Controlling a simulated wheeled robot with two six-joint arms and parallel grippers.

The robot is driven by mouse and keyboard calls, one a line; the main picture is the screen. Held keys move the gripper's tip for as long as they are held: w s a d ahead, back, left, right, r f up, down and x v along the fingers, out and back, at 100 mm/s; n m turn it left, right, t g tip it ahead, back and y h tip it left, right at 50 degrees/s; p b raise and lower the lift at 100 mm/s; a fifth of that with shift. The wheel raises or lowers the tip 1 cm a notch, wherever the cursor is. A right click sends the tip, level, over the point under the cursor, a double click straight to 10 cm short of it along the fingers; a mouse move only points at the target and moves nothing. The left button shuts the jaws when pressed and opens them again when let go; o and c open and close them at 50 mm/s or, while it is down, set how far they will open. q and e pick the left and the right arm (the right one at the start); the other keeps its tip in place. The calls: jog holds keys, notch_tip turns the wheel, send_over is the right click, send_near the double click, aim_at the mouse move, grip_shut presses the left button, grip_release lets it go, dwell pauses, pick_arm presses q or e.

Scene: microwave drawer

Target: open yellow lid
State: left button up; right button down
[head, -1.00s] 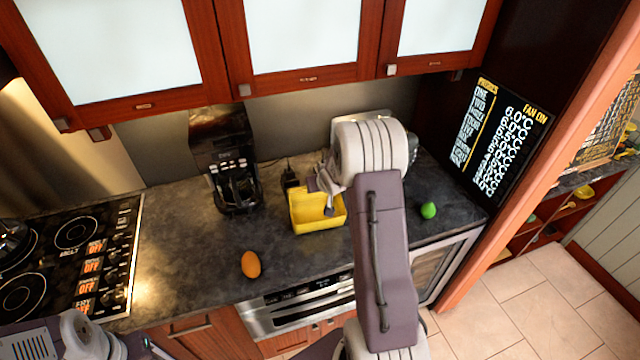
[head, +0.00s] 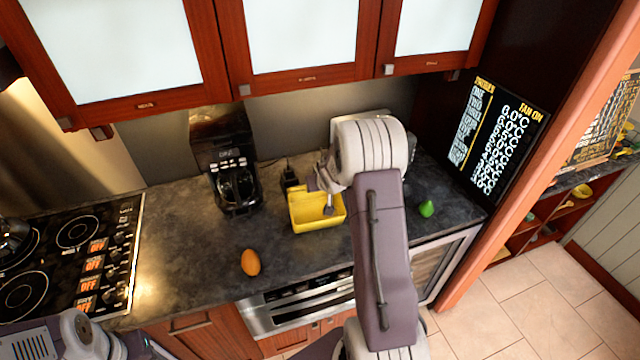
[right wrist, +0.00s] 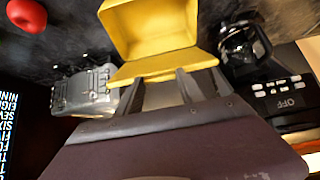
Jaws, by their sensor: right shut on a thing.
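A yellow box (head: 318,222) stands on the dark counter, with its inside showing from above. In the right wrist view the box (right wrist: 150,25) is open toward the camera, with a yellow flap, the lid (right wrist: 165,66), along its near edge. My right gripper (head: 325,188) is at the back of the box; in the right wrist view its two fingers (right wrist: 160,83) meet the flap and are shut on it. The fingertips are partly hidden by the flap. My left arm shows at the lower left of the head view, but its gripper is out of view.
A coffee maker (head: 235,182) stands left of the box and a metal toaster (right wrist: 82,92) behind my right arm. An orange oval object (head: 251,263) and a green one (head: 427,209) lie on the counter. A stove (head: 75,250) is at the left.

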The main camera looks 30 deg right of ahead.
jog(key=shift+w, duration=0.1)
jog(key=c, duration=0.7)
grip_release()
jog(key=p+v, duration=0.1)
jog(key=v, duration=0.8)
jog(key=shift+r, duration=0.1)
